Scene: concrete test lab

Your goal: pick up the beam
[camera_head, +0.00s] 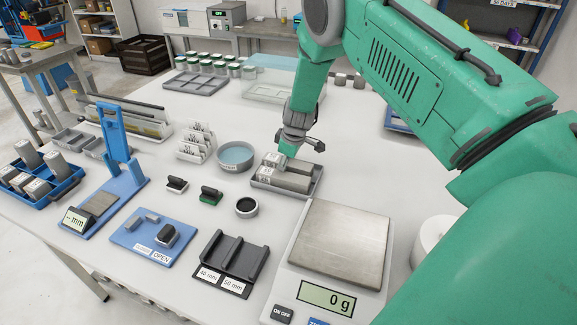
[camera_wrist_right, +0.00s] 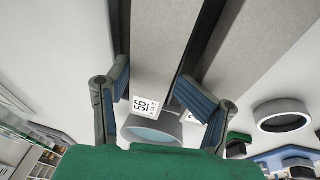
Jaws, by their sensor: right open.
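Two grey concrete beams lie side by side in a grey tray (camera_head: 284,193) on the table. The nearer beam (camera_head: 285,181) and the farther beam (camera_head: 303,168) have white labels on their left ends. My right gripper (camera_head: 289,150) is at the tray, over the beams' labelled end. In the right wrist view my right gripper (camera_wrist_right: 152,80) is open, its fingers on either side of a beam (camera_wrist_right: 160,45) labelled 56. I cannot tell whether they touch it. A second beam (camera_wrist_right: 255,60) lies to the right, across a dark gap. My left gripper is not in view.
A scale (camera_head: 340,240) reading 0 g stands in front right of the tray. A round blue-filled dish (camera_head: 235,157), a black ring (camera_head: 246,207) and a black holder (camera_head: 234,257) stand nearby. A blue-framed gauge (camera_head: 118,165) is at left.

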